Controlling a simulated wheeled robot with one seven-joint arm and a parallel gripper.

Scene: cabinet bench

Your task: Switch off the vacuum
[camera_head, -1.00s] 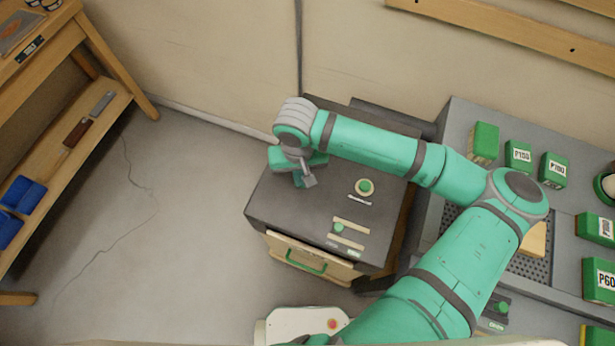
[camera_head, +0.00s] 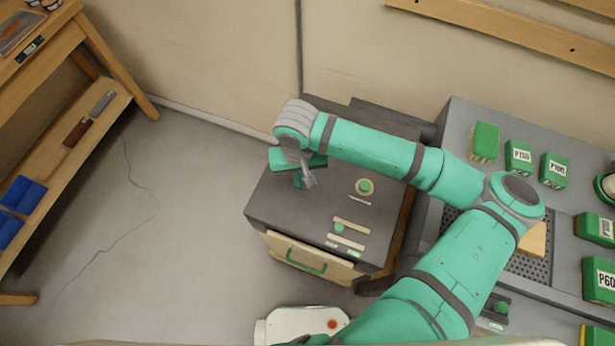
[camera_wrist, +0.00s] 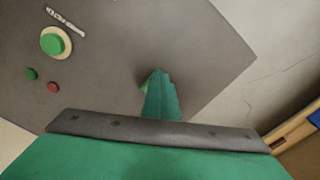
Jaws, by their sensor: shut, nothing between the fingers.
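The vacuum seems to be the dark grey box-shaped unit (camera_head: 275,205) in the middle of the head view. Its top carries a green round button on a cream ring (camera_head: 365,187) with a pale label beside it, also in the wrist view (camera_wrist: 56,42). Small green (camera_wrist: 30,74) and red (camera_wrist: 53,87) spots lie near that button in the wrist view. My gripper (camera_head: 301,182) is shut and empty, left of the button over the grey top. Its teal fingers (camera_wrist: 160,92) point at the top; I cannot tell whether they touch it or whether the green bit beside them is separate.
A small green knob (camera_head: 339,227) sits among pale strips on the unit's front part. A drawer front with a green handle (camera_head: 306,262) is below. A grey bench with green blocks (camera_head: 519,156) stands right, a wooden shelf (camera_head: 70,150) left. The floor between is clear.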

